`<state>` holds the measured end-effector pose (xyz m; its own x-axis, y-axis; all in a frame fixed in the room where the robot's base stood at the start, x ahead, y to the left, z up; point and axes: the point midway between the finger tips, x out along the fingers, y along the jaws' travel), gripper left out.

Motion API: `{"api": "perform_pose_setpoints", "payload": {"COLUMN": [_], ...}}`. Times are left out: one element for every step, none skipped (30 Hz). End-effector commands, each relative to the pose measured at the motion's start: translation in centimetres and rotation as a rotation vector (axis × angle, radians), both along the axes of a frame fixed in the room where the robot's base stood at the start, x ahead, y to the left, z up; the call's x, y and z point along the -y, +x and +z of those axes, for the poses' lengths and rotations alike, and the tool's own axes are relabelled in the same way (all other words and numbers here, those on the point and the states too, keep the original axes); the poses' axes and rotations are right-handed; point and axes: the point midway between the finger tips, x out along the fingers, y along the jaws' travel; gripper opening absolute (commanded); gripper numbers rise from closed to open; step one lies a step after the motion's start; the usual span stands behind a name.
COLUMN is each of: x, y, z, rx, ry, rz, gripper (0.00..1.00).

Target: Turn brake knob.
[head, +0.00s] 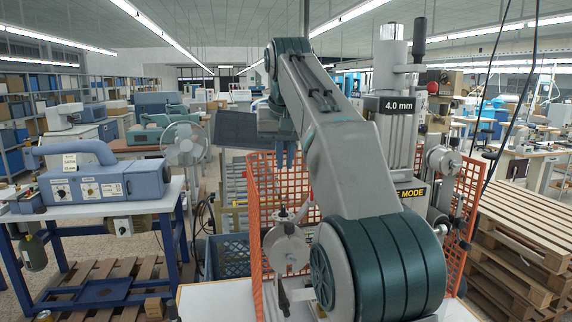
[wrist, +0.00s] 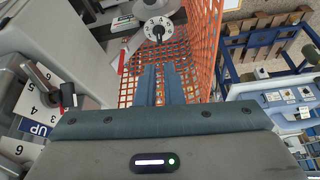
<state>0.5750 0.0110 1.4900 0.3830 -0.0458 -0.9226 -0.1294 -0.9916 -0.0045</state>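No label naming a brake knob is readable, so I cannot tell which control it is. In the wrist view a white numbered dial with a dark pointer (wrist: 158,29) is at the top middle, beyond my fingertips. A second numbered dial with a dark knob (wrist: 66,95) is at the left, beside a blue "UP" label. In the head view a round grey dial (head: 287,248) sits low on the machine's front left. My gripper (head: 286,162) points down above it, clear of it. The wrist view shows its two blue fingers (wrist: 161,72) apart, with nothing between them.
The grey stamping machine (head: 398,132) stands partly behind my arm. An orange mesh guard (head: 262,200) flanks it, close to my fingers. Wooden pallets (head: 530,235) are stacked at the right. A blue-grey device (head: 105,183) rests on a table at the left.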

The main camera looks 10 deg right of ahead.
Motion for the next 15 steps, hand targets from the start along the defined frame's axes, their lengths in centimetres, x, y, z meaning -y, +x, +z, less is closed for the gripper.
{"api": "perform_pose_setpoints", "payload": {"x": [0.0, 0.0, -0.1, -0.2, -0.2, -0.4, -0.5, -0.6, -0.8, -0.9, -1.1, -1.2, -1.3, -1.4, -1.5], "y": [0.0, -0.1, -0.1, -0.1, -0.1, -0.2, -0.2, -0.3, -0.3, -0.4, -0.4, -0.5, -0.6, -0.7, -0.8], "z": [-0.4, -0.7, -1.1, -1.5, -1.9, -2.5, -3.0, -3.4, -4.0, -4.3, -4.6, -5.0, -5.4, -5.6, -6.0], "rx": [0.006, 0.014, 0.026, 0.039, 0.052, 0.074, 0.093, 0.113, 0.139, 0.161, 0.182, 0.210, 0.230, 0.251, 0.279], "ry": [0.010, 0.020, 0.039, 0.057, 0.078, 0.111, 0.139, 0.169, 0.210, 0.241, 0.273, 0.316, 0.347, 0.380, 0.424], "rz": [0.000, 0.000, 0.001, 0.002, 0.001, 0.001, -0.001, -0.002, -0.007, -0.011, -0.015, -0.022, -0.030, -0.039, -0.051], "gripper": [0.00, 0.00, 0.00, 0.00, 0.00, 0.00, 0.00, 0.00, 0.00, 0.00, 0.00, 0.00, 0.00, 0.00, 0.00]}}
